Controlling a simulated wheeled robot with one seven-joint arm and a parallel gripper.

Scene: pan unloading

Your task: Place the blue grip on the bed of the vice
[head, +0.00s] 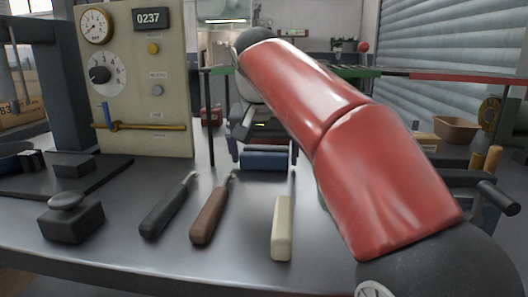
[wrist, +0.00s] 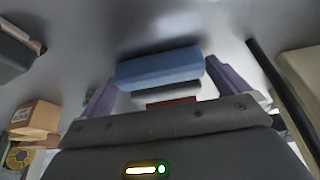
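The blue grip (head: 266,160) is a short blue bar lying crosswise low over the grey bench, at mid-picture in the head view. It also shows in the wrist view (wrist: 160,69), at the fingertips. My gripper (head: 264,152) is behind and above it, with its two purple-grey fingers wide apart, one near each end of the bar. I see no firm closing on it; whether the ends touch the fingers is unclear. A dark vice-like fixture (head: 484,196) with a bar handle stands at the right edge, partly hidden by my red arm. Its bed is not clearly visible.
A dark block with a knob (head: 71,218) stands at left. A beige gauge panel (head: 140,80) rises behind.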

